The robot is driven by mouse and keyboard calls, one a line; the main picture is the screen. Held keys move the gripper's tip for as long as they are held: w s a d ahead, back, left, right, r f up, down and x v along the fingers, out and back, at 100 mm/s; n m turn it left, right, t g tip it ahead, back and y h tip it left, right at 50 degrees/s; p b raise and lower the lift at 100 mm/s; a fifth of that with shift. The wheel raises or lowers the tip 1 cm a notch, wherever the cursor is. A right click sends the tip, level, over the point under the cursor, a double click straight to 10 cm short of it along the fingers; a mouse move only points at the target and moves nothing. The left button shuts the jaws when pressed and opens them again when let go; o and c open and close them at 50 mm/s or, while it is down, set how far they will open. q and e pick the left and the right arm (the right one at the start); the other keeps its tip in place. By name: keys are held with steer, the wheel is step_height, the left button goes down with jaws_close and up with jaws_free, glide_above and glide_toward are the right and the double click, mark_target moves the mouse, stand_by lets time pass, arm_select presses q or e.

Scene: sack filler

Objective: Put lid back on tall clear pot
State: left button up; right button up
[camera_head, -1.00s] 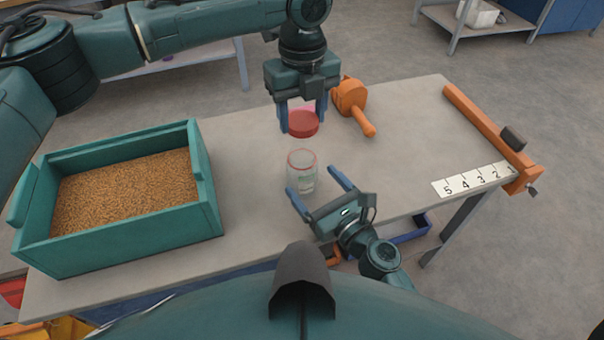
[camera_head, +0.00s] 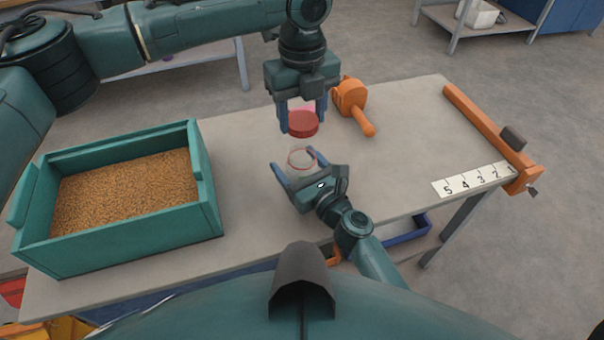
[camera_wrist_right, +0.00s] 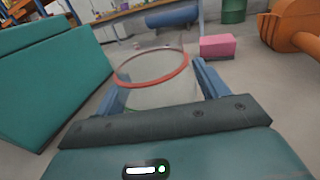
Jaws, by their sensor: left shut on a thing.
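The tall clear pot (camera_head: 303,164) has a red rim and stands upright and uncovered near the middle of the table. Its open mouth also shows in the right wrist view (camera_wrist_right: 152,68). My left gripper (camera_head: 302,122) points down, shut on the round red lid (camera_head: 304,127), and holds it beyond and above the pot. My right gripper (camera_head: 296,160) is open, with one finger on each side of the pot. In the right wrist view its fingers (camera_wrist_right: 160,85) flank the glass with a small gap visible. The pot's lower part is hidden by the right gripper in the head view.
A teal bin of grain (camera_head: 218,213) fills the table's left side. An orange scoop-like tool (camera_head: 352,100) lies just right of the lid. An orange bar with a numbered strip (camera_head: 470,182) is at the right edge. A pink block (camera_wrist_right: 217,46) shows behind. The table's right middle is clear.

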steer(key=c, duration=1.2)
arm_select(q)
glide_above(302, 145)
steer(key=s, duration=0.2)
steer(key=shift+s+f, duration=0.2)
steer(key=shift+f, duration=2.3)
arm_select(e)
steer(key=shift+o, duration=0.2)
arm_select(q)
steer(key=shift+f, duration=0.9)
steer(key=shift+f, duration=0.6)
arm_select(e)
jaws_close()
arm_select(q)
steer(key=m, duration=1.3)
steer(key=shift+m, duration=0.3)
